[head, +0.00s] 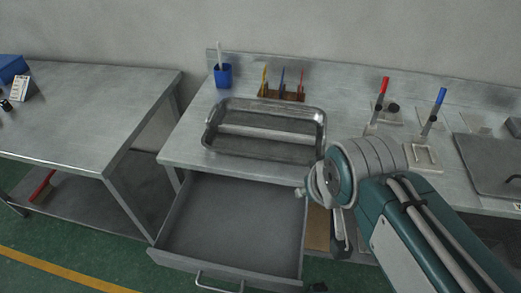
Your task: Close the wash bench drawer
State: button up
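The wash bench drawer (232,222) is pulled far out below the bench top and looks empty inside. Its front panel with a bar handle (219,283) is at the bottom of the head view. The wash bench (190,140) stands against the wall. My arm comes in from the lower right and bends at a round joint just right of the drawer. Part of my gripper (341,236) seems to hang below that joint, beside the drawer's right side. Its fingers are not clear, and I cannot tell if it touches the drawer.
A metal tray (316,112), a blue cup (223,76) and a tool rack (282,95) stand on the bench. Red-handled (380,98) and blue-handled (436,106) clamps stand at right. Another metal table (75,105) is at left. Green floor shows in front of it.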

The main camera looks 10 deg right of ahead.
aim_at(244, 232)
jog(key=k+j+u, duration=0.1)
jog(key=k+j, duration=0.15)
jog(key=k+j+u, duration=0.15)
jog(key=j, duration=0.35)
jog(key=k+u, duration=0.2)
jog(key=k+j, duration=0.05)
